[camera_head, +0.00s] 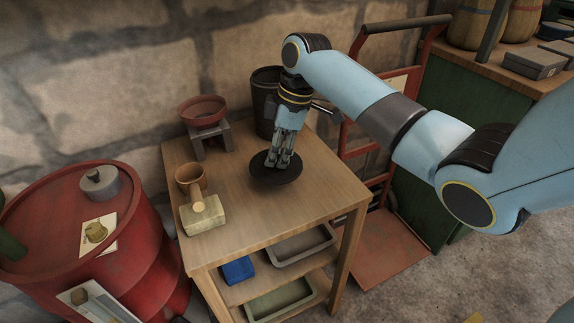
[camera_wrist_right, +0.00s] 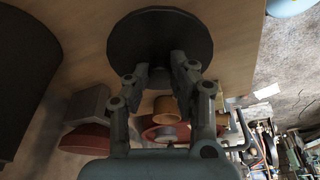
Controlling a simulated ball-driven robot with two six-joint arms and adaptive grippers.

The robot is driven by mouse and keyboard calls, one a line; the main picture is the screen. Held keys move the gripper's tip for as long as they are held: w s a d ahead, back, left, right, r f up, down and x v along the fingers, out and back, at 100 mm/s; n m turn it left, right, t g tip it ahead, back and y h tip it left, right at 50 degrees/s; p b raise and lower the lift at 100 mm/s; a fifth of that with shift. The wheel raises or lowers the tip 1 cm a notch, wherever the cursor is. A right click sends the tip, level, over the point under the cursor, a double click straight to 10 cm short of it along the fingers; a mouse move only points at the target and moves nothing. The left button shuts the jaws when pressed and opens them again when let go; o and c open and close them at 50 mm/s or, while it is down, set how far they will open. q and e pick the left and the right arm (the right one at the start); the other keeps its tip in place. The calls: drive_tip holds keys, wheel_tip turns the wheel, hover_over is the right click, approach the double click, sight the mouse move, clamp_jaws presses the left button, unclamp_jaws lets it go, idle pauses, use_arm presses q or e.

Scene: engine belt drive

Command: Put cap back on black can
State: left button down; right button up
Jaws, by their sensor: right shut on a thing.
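The black cap (camera_head: 275,175) is a dark round disc over the middle of the wooden table. My right gripper (camera_head: 279,162) points down and is shut on the cap at its middle. In the right wrist view the cap (camera_wrist_right: 160,30) spreads beyond the fingertips of the gripper (camera_wrist_right: 161,66). I cannot tell whether the cap touches the tabletop. The black can (camera_head: 264,92) stands upright at the back of the table, partly hidden behind my right wrist. A large dark shape at the left of the wrist view (camera_wrist_right: 28,75) looks like the can. My left gripper is not in view.
The table (camera_head: 250,215) also holds a red bowl on a grey stand (camera_head: 211,138), a brown cup (camera_head: 190,178) and a mallet (camera_head: 203,215) on the left. A red barrel (camera_head: 130,225) stands left, a red hand truck (camera_head: 365,150) right. The table's front right is clear.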

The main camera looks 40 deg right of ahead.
drive_tip(key=shift+f, duration=1.8)
drive_tip(key=shift+s+f, duration=0.1)
drive_tip(key=shift+f, duration=0.05)
drive_tip(key=o, duration=0.9)
